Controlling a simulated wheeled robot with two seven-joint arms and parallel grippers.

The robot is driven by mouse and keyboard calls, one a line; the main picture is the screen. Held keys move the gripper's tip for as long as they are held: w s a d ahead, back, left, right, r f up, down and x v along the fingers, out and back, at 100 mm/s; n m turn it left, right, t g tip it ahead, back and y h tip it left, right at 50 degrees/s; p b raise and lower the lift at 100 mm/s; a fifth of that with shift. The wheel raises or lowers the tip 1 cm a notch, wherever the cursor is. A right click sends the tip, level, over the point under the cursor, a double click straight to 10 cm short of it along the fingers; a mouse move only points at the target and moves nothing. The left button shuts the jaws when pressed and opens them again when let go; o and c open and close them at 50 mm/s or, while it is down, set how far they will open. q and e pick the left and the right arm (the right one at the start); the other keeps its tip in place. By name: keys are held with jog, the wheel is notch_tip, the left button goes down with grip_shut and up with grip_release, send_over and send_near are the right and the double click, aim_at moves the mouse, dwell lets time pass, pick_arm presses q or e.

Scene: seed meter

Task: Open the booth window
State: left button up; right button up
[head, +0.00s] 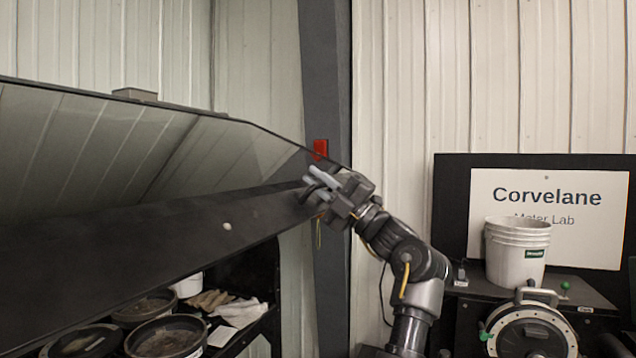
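The booth window (110,150) is a large tinted glass pane with a wide dark lower frame (150,232). It fills the left of the head view and is tilted, with an open gap below its lower edge. A small pale round knob (227,226) sits on the frame.
Inside the booth, below the window, are several round dark pans (167,338), gloves (210,300) and a white cloth (240,312). A dark post (330,90) stands behind my gripper. At right, a white bucket (516,255) and a round drum-like device (528,332) stand before a sign (590,235).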

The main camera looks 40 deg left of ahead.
pick_arm(q)
jog(key=o, duration=0.4)
jog(key=shift+a, duration=0.15)
